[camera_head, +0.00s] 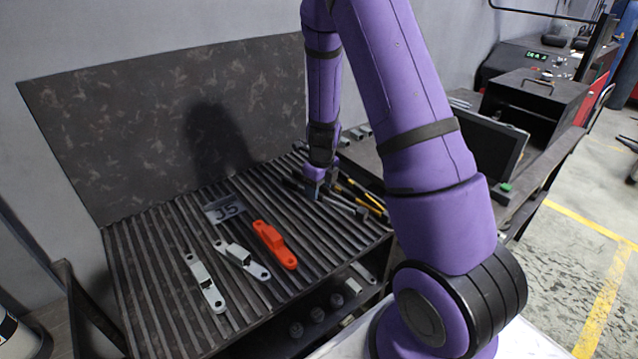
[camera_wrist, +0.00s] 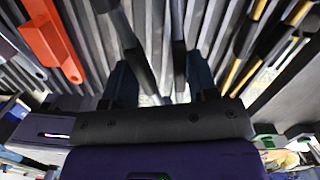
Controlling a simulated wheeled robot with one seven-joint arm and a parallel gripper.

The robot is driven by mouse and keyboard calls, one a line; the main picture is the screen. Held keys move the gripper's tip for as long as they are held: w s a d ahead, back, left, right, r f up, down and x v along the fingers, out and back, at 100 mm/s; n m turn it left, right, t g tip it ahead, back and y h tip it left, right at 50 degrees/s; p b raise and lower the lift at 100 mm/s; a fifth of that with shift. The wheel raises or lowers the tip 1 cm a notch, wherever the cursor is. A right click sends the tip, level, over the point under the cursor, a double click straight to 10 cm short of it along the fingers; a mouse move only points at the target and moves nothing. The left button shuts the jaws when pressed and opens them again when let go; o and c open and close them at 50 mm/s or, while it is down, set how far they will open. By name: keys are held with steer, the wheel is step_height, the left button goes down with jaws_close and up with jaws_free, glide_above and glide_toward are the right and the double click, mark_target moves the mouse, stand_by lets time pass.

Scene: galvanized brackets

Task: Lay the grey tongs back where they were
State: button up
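The tongs (camera_wrist: 178,60) appear to be the grey tool with two dark-ended handles in the middle of the wrist view. Its two arms run down the picture between my fingers. In the head view I see dark and grey tools (camera_head: 343,206) on the slatted bench, but I cannot clearly tell the tongs apart there. My gripper (camera_head: 316,190) points down low over these tools. In the wrist view my gripper (camera_wrist: 161,80) has its dark blue fingers spread wide, one on either side of the handles. Whether a finger touches a handle is unclear.
The slatted bench (camera_head: 150,260) holds an orange bracket (camera_head: 273,245), two pale brackets (camera_head: 205,282) (camera_head: 242,259) and a "J5" plate (camera_head: 225,209). Yellow-and-black handles (camera_head: 362,192) lie close right of my gripper. A dark panel (camera_head: 165,125) stands behind. The bench's left part is clear.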

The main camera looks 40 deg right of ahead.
mark_target(318, 216)
steer(key=shift+f, duration=3.8)
steer(key=o, duration=0.6)
step_height(318, 216, up, 11)
steer(key=s, duration=0.1)
steer(key=shift+f, duration=0.15)
steer(key=shift+d, duration=0.1)
